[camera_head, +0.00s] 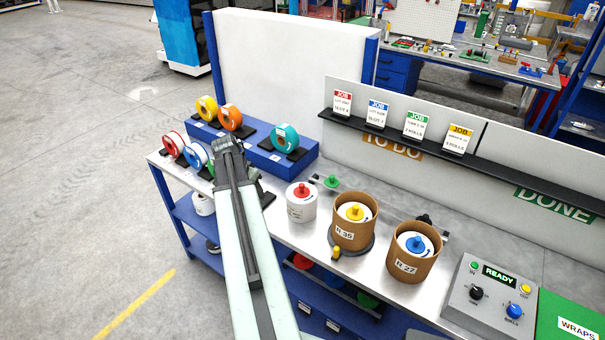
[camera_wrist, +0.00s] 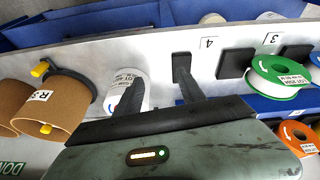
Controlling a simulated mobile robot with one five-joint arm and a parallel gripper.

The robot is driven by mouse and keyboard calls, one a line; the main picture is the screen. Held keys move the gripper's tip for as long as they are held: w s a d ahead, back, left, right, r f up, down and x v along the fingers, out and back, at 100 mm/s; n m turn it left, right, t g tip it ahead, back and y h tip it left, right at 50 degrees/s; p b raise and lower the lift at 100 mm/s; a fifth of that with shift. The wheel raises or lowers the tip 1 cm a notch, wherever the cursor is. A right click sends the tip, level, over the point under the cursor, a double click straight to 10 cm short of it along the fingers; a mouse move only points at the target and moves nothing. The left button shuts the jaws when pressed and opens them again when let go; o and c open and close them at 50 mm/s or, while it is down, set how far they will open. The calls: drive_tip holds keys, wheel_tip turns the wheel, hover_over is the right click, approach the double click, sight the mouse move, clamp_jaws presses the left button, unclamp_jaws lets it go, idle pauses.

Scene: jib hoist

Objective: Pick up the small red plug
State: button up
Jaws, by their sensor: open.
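The small red plug (camera_head: 301,189) stands upright on top of a white roll (camera_head: 300,208) on the bench in the head view. In the wrist view the white roll (camera_wrist: 125,76) is partly behind one finger, and I cannot see the red plug there. My gripper (camera_wrist: 160,70) is open, with nothing between its fingers. In the head view my arm reaches up over the bench, and its end is left of the white roll and apart from it.
Two brown tubs (camera_head: 350,235) (camera_head: 404,268) with yellow and blue plugs stand right of the white roll. A green plug (camera_head: 331,182) is close behind it. Coloured tape rolls sit on a blue stepped rack (camera_head: 265,158) at left. A control box (camera_head: 487,300) is at right.

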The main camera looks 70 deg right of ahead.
sight(302, 184)
drive_tip(key=s+d+m, duration=0.1)
drive_tip(key=s+d, duration=0.2)
drive_tip(key=s, duration=0.1)
drive_tip(key=s+d+r+m, duration=0.1)
drive_tip(key=s+d+m, duration=0.1)
drive_tip(key=s+d, duration=0.1)
drive_tip(key=s+d+r+m+g, duration=0.1)
drive_tip(key=s+d, duration=0.3)
drive_tip(key=s, duration=0.1)
drive_tip(key=shift+s+m+h, duration=0.3)
drive_tip(key=shift+s, duration=0.05)
drive_tip(key=b+x, duration=0.5)
drive_tip(key=shift+s+f+b, duration=0.15)
drive_tip(key=shift+f+b, duration=0.1)
drive_tip(key=shift+b, duration=0.1)
drive_tip(key=shift+r, duration=0.2)
clamp_jaws()
